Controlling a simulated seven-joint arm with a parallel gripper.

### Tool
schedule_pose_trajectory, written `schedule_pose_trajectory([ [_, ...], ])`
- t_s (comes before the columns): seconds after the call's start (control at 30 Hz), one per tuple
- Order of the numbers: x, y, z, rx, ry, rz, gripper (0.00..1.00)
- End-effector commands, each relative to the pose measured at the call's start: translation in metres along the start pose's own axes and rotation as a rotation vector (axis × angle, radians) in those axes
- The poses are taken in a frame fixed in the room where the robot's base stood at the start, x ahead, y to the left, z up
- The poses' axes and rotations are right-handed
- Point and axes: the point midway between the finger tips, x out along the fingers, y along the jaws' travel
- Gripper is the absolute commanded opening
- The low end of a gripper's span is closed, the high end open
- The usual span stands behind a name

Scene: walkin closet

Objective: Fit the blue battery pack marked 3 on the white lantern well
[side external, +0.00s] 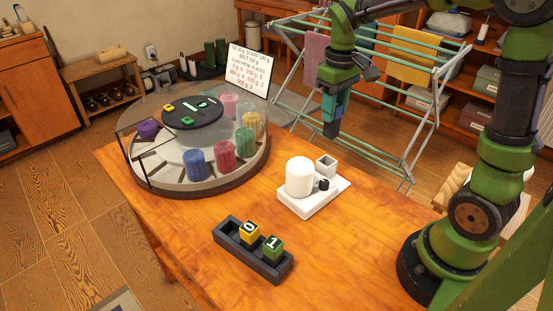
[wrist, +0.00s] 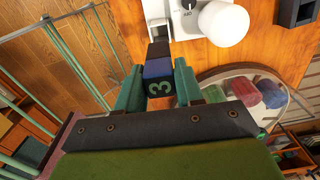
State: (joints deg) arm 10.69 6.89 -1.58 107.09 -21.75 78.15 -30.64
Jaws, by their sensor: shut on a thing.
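My gripper (side external: 333,108) is shut on the blue battery pack marked 3 and holds it in the air behind the white lantern. In the wrist view, the blue battery pack (wrist: 158,69) sits between the green fingers of my gripper (wrist: 158,88), with its dark face marked 3 towards the camera. The white lantern (side external: 300,177) stands on a white base on the table. Its small square well (side external: 326,166) is at the base's back right, apart from the pack. The wrist view shows the lantern (wrist: 223,22) and part of the well (wrist: 157,29) just beyond the pack.
A dark tray (side external: 228,240) holds a yellow block marked 0 and a green block marked 1. A round carousel (side external: 200,185) with coloured canisters stands at the table's left, with a sign (side external: 249,68) behind it. A drying rack (side external: 400,125) stands behind the table.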

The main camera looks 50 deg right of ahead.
Motion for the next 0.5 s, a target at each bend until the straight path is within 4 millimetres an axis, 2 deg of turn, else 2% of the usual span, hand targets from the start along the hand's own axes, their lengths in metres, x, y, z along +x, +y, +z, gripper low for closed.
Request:
schedule_pose_trajectory([
  [0.13,0.021,0.000,0.000,0.001,-0.001,0.000,0.03],
  [0.5,0.047,0.000,-0.001,0.002,0.001,0.001,0.03],
])
